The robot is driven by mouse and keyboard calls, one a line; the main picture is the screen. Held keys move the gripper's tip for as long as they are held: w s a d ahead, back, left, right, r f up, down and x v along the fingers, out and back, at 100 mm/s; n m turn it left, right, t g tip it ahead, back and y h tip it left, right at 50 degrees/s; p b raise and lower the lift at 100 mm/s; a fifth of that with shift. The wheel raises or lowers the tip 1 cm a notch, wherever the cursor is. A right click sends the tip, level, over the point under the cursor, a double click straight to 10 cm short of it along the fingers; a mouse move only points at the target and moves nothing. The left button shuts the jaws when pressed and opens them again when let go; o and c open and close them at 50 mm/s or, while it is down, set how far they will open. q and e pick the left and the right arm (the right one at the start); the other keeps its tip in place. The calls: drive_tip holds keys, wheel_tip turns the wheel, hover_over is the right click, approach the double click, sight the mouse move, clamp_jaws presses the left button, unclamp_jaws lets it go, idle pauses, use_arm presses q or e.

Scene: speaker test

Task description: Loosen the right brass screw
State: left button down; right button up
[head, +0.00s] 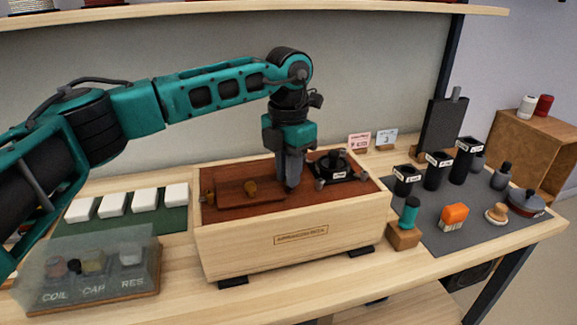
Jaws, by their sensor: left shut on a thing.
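The wooden box (235,247) stands on the bench, with a dark red-brown top. A small raised panel (232,198) on that top carries a brass knob (250,188). A brass screw (208,198) shows at the panel's left end. My left gripper (290,182) points straight down at the panel's right end, with its fingers shut at the top surface. The right brass screw is hidden there between the fingers. My right gripper is not in view.
A black device (338,168) with small knobs sits on the box top just right of my gripper. White blocks on a green mat (165,222) and a clear-covered parts case (92,265) are at left. A grey mat (425,240) with cups and tools is at right.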

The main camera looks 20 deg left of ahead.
use_arm(q)
drive_tip(key=shift+n, duration=0.9)
drive_tip(key=n+p, duration=0.1)
drive_tip(key=n, duration=0.1)
drive_tip(key=shift+n, duration=0.4)
drive_tip(key=n, duration=0.3)
drive_tip(key=shift+n+p, duration=0.3)
drive_tip(key=n, duration=0.4)
drive_tip(key=shift+p, duration=0.4)
drive_tip(key=n, duration=0.4)
drive_tip(key=shift+n+p, duration=0.3)
drive_tip(key=shift+p, duration=0.1)
drive_tip(key=shift+n, duration=0.3)
drive_tip(key=c, duration=1.1)
unclamp_jaws()
drive_tip(key=shift+r, duration=0.1)
